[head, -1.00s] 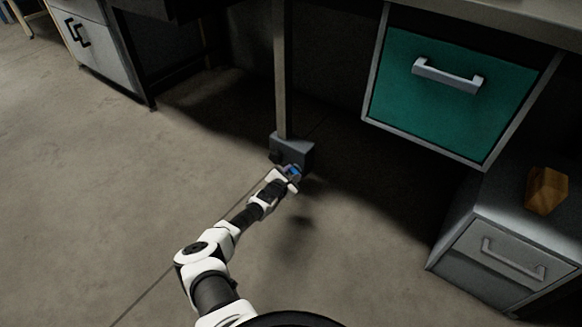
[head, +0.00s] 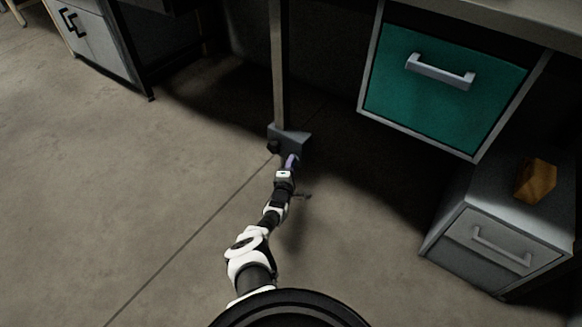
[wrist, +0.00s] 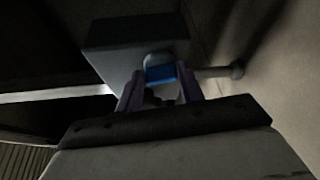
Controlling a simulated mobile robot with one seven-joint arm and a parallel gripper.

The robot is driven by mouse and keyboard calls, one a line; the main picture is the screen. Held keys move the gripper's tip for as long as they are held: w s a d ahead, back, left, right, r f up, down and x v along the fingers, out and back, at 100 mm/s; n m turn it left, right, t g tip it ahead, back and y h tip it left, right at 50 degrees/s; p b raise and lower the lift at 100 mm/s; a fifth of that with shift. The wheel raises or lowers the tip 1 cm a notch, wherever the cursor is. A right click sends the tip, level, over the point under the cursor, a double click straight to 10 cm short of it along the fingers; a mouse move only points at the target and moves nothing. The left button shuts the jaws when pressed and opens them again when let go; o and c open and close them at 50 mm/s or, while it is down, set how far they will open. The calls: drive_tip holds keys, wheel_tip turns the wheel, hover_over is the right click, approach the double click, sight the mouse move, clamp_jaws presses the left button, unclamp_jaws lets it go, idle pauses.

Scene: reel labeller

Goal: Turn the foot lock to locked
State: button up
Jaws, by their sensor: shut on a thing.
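The foot lock is a grey block (head: 290,140) at the bottom of the table leg, close to the floor. In the wrist view the grey block (wrist: 125,42) fills the upper middle, with a blue-faced knob (wrist: 160,74) on its front. A grey bar with a rounded end (wrist: 222,72) sticks out to the right beside the knob. My gripper (head: 291,161) is at the block's front. Its purple fingers (wrist: 159,95) are shut on the knob, one on each side. The knob is mostly hidden by my gripper in the head view.
A green drawer (head: 445,85) with a grey handle hangs at the upper right. A grey cabinet (head: 478,235) stands below it with an orange block (head: 536,180) on top. The floor (head: 150,190) to the left is clear.

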drive_tip(key=shift+f+m+t+b, duration=0.2)
drive_tip(key=shift+m+t+b, duration=0.25)
drive_tip(key=shift+m, duration=0.45)
drive_tip(key=o, duration=1)
drive_tip(key=shift+d, duration=0.1)
drive_tip(key=shift+p+v, duration=4.85)
drive_tip(key=shift+v, duration=2.05)
